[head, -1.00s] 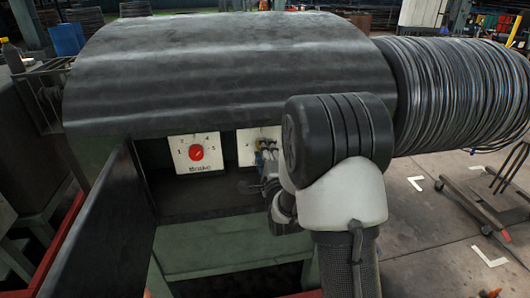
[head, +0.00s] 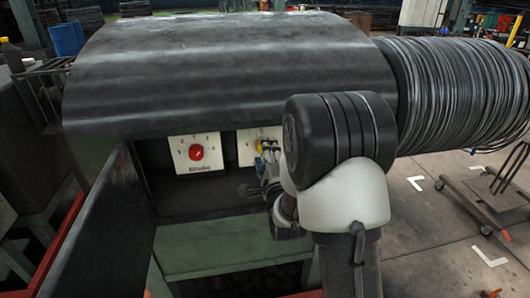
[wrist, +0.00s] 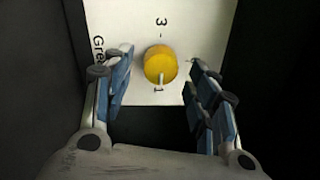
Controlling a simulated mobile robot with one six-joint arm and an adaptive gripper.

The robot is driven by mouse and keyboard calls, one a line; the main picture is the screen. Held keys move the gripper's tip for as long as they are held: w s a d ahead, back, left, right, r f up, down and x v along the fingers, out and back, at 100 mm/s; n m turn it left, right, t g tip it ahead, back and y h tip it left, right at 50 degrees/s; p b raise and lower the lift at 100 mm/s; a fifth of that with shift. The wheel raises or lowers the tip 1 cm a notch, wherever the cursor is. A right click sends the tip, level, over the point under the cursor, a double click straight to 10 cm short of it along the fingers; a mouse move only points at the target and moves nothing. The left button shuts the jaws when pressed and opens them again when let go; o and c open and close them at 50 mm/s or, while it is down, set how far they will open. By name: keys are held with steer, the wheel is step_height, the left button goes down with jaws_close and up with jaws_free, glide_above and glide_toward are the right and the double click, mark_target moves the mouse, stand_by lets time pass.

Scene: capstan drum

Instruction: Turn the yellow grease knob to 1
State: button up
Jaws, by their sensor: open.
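The yellow grease knob (wrist: 158,64) sits on a white plate (wrist: 203,22) in the wrist view. A pale pointer line on it points toward the bottom of the picture. A "3" shows above it and part of the "Grease" label at left; a small mark below it may be a "1". My gripper (wrist: 161,68) is open, its blue-padded fingers on either side of the knob with visible gaps. In the head view my gripper (head: 268,158) is in front of the plate (head: 245,147) and hides most of it; a bit of yellow shows there.
A red knob (head: 196,152) on the white Brake plate (head: 211,166) is to the left. A dark curved cover (head: 230,70) overhangs both plates. A dark side panel (head: 105,235) stands at left. A wire-wound drum (head: 460,95) is at right.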

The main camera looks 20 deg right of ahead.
steer(key=v, duration=0.6)
steer(key=shift+s, duration=0.2)
